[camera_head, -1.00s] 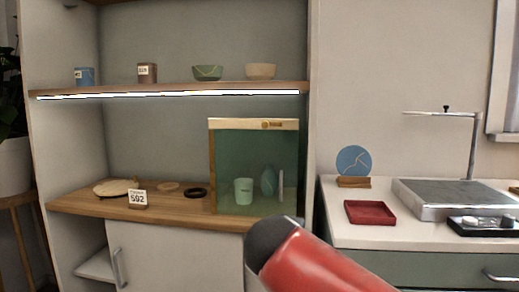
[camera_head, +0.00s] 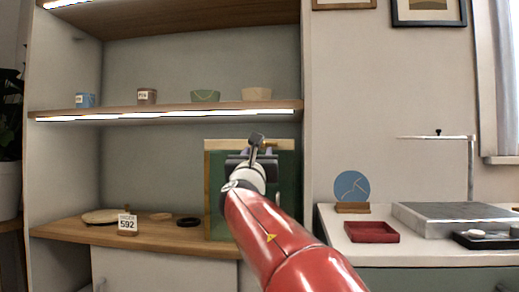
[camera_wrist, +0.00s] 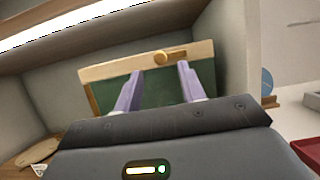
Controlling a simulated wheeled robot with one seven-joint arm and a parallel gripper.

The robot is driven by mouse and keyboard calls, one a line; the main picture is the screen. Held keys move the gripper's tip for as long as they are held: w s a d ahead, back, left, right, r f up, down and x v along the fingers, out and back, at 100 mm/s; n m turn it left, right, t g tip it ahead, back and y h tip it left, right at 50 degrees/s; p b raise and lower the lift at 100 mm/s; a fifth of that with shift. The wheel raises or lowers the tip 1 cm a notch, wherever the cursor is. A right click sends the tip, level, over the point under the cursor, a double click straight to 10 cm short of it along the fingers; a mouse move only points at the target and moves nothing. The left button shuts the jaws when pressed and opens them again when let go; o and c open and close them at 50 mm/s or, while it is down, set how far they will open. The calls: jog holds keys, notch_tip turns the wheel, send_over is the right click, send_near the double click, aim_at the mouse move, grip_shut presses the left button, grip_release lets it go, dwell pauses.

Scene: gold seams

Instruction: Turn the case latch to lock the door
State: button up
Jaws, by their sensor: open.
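The display case (camera_head: 215,190) stands on the wooden counter of the shelf unit, with a greenish front and a pale wooden top rail. My arm covers much of its front in the head view. The latch (camera_wrist: 171,55) shows in the wrist view as a small wooden turn-piece on the top rail, lying roughly along the rail. In the head view it is hidden behind my gripper (camera_head: 255,150). In the wrist view my gripper (camera_wrist: 160,72) is open, its two pale fingers apart and empty. They point at the rail, with the latch just beyond and between the tips; no contact shows.
A lit shelf (camera_head: 170,114) with small bowls and cups runs above the case. A 592 tag (camera_head: 128,223) and a black ring (camera_head: 188,222) lie left of it. A red tray (camera_head: 371,232) and a blue disc (camera_head: 352,187) stand on the right counter.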

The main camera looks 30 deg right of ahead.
aim_at(267, 144)
jog(key=p+x, duration=0.1)
jog(key=x, duration=0.4)
grip_shut()
